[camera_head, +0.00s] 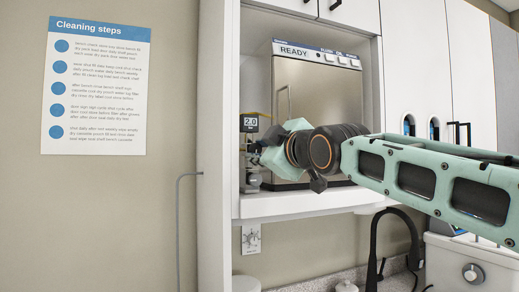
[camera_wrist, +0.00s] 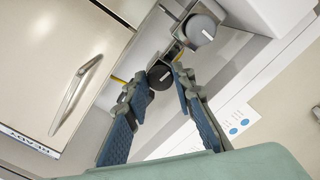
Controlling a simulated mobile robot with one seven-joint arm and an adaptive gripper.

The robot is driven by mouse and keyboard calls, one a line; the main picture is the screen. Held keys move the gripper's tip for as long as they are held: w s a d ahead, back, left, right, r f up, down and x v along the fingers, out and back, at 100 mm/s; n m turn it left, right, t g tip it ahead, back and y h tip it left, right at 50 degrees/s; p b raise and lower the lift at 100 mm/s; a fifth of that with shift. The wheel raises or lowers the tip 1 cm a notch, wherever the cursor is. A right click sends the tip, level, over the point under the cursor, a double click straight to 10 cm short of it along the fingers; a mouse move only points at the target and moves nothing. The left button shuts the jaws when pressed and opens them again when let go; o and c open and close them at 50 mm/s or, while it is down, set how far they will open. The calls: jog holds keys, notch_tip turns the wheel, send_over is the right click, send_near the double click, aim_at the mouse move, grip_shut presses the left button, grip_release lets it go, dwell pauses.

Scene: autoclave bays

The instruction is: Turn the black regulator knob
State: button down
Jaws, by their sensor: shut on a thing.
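In the wrist view, the black knob (camera_wrist: 160,77) is a dark round disc with a small pale mark on its face. It sits between the tips of my gripper (camera_wrist: 161,82), one finger on each side, and the fingers are closed on it. In the head view my gripper (camera_head: 272,158) reaches into the cabinet bay, left of the autoclave. There my wrist and fingers hide the knob.
The autoclave (camera_head: 315,95), labelled READY, stands right of my gripper; its door handle (camera_wrist: 75,98) shows in the wrist view. A larger grey round part (camera_wrist: 201,29) is near the knob. The cabinet side panel (camera_head: 217,150) is close on the left.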

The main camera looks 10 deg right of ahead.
jog(key=shift+n, duration=0.6)
jog(key=c, duration=1.7)
grip_release()
jog(key=shift+o, duration=0.2)
jog(key=shift+s+d, duration=0.1)
jog(key=s+d, duration=0.2)
jog(key=s, duration=0.9)
jog(key=shift+s, duration=0.3)
jog(key=shift+d+f, duration=0.1)
